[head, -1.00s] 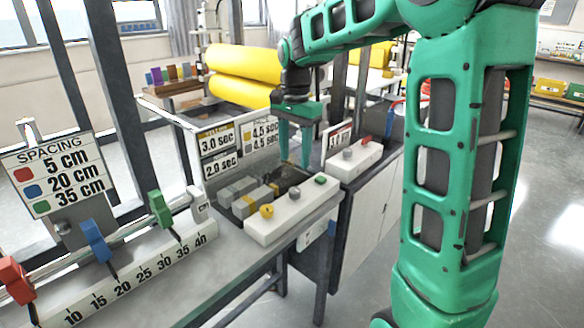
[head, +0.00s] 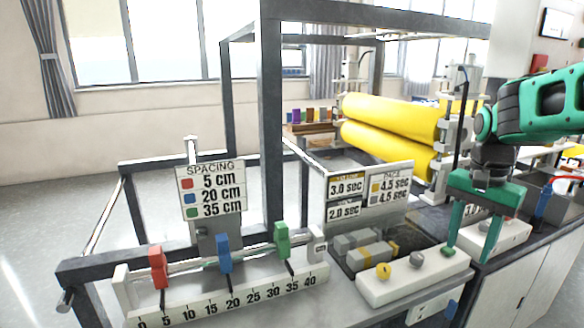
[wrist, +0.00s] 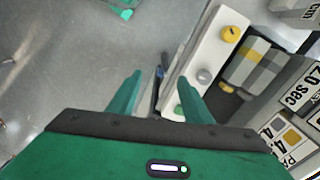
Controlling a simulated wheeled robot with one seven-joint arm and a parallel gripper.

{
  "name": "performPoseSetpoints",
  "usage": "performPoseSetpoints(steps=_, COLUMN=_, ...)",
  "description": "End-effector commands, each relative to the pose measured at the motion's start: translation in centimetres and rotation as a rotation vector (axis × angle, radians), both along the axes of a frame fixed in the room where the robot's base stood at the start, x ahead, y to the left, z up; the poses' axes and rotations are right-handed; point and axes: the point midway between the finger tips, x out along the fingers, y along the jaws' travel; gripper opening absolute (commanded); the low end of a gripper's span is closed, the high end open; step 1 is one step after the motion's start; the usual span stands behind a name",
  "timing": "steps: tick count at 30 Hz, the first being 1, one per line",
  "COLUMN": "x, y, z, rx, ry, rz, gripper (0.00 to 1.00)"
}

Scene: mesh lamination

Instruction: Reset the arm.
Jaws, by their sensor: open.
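My gripper (head: 472,250) is at the right of the head view, with its two green fingers pointing down and spread apart. Nothing is between them. In the head view it overlaps the right end of a white button box (head: 385,292) with a yellow, a grey and a green knob. In the wrist view my open fingers (wrist: 158,98) point toward that box (wrist: 185,85), and its green knob is beside the right finger. The exact height of the fingers above the box is hard to tell.
A ruler rail (head: 235,300) carries red, blue and green sliders, under a spacing sign (head: 211,190). Grey blocks (head: 358,250) lie behind the button box, before a time sign (head: 368,192). Yellow rollers (head: 390,118) stand behind. Open floor (head: 40,230) lies at left.

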Motion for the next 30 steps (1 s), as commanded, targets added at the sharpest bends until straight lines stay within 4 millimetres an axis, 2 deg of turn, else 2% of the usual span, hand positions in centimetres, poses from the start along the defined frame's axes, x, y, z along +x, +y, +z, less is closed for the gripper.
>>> performPoseSetpoints(steps=1, x=-2.6, y=-0.7, z=-0.3, rx=-0.002, ry=0.0, rz=0.032, gripper=0.45)
performPoseSetpoints(steps=6, x=-10.9, y=-2.2, z=-2.3, rx=0.006, ry=0.006, rz=0.178, gripper=0.45)
performPoseSetpoints(steps=9, x=-15.1, y=-2.5, z=-3.8, rx=0.014, ry=0.007, rz=0.261, gripper=0.45)
performPoseSetpoints(steps=13, x=-19.1, y=-2.4, z=-5.6, rx=0.028, ry=0.008, rz=0.346, gripper=0.45)
performPoseSetpoints(steps=18, x=-21.4, y=-1.9, z=-6.8, rx=0.039, ry=0.006, rz=0.403, gripper=0.45)
performPoseSetpoints(steps=30, x=-21.5, y=-1.9, z=-6.9, rx=0.039, ry=0.006, rz=0.411, gripper=0.45)
